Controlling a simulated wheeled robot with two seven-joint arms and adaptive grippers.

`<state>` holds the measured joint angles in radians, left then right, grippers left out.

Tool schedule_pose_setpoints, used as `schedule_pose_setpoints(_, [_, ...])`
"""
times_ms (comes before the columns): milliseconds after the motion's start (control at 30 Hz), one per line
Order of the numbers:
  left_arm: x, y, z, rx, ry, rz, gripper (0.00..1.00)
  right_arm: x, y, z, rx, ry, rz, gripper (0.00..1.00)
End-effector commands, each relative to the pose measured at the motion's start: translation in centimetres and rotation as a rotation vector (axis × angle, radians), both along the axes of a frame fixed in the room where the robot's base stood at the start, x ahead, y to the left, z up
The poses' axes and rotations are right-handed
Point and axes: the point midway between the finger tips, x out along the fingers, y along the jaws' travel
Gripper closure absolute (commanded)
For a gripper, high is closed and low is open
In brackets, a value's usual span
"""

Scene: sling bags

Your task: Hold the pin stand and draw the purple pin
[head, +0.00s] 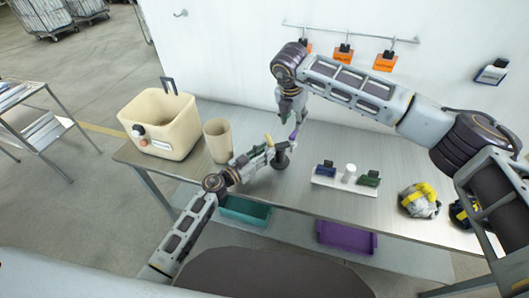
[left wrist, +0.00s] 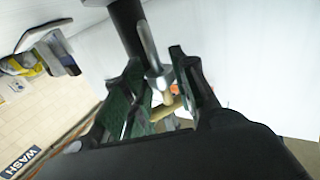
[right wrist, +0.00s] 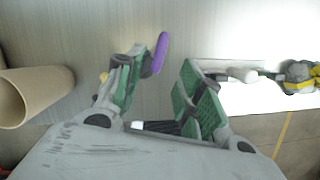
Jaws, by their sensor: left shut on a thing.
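The pin stand (head: 281,161) has a dark round base on the table. My left gripper (head: 271,149) is shut on the stand's post; the left wrist view shows the grey post (left wrist: 150,48) at its fingers, partly hidden. The purple pin (head: 293,132) shows at the top of the stand, below my right gripper (head: 293,114). In the right wrist view the purple pin (right wrist: 161,52) lies between the spread fingertips, nearer the left finger. My right gripper looks open, with a gap beside the pin. A small yellowish part (head: 268,140) shows beside the stand.
A tan cup (head: 218,142) and a cream bin (head: 165,120) stand to the left on the table. A white tray (head: 343,184) with small items is to the right, then a grey-yellow bundle (head: 420,200). Orange tags (head: 385,61) hang on the wall behind.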

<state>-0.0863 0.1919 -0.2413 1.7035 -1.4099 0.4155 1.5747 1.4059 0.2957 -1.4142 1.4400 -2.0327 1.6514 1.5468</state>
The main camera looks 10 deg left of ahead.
Motion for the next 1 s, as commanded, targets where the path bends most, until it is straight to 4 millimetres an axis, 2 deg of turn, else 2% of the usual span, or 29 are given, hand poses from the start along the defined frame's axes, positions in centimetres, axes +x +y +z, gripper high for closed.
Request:
schedule_pose_setpoints(267, [0.0, 0.0, -0.1, 0.001, 0.002, 0.0, 1.0, 0.4, -0.2, -1.6, 0.0, 0.001, 0.0, 0.62])
schedule_pose_setpoints(1000, [0.0, 0.0, -0.1, 0.001, 0.001, 0.0, 1.0, 2.0, -1.0, -7.6, -0.001, 0.001, 0.001, 0.62])
